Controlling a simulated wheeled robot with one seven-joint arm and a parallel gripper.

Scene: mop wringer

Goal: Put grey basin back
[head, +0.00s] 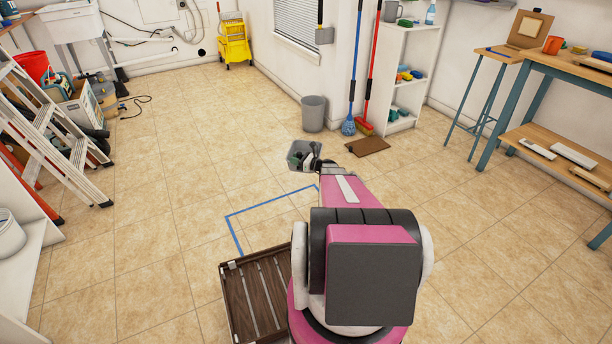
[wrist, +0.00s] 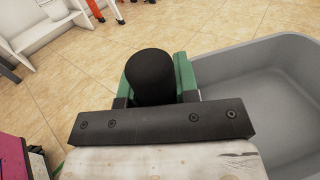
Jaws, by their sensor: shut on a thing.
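The grey basin (head: 296,146) is out in front of my arm in the head view, at the end of my gripper (head: 310,161). In the wrist view the basin (wrist: 265,95) fills the right side, open and apparently empty in the part that shows. My gripper (wrist: 155,75) has green fingers and is shut beside the basin's near left end. A black rounded part sits between the fingers, and I cannot tell whether it belongs to the basin. The exact grip point is hidden. The basin's height above the floor is unclear.
Blue tape (head: 262,203) marks an outline on the floor, left of my arm. A dark slatted wooden platform (head: 262,292) lies nearer. A grey bin (head: 313,113), blue mop (head: 348,126), red broom (head: 365,127) and brown mat (head: 367,146) are beyond. A ladder (head: 60,140) stands left; the middle-left floor is clear.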

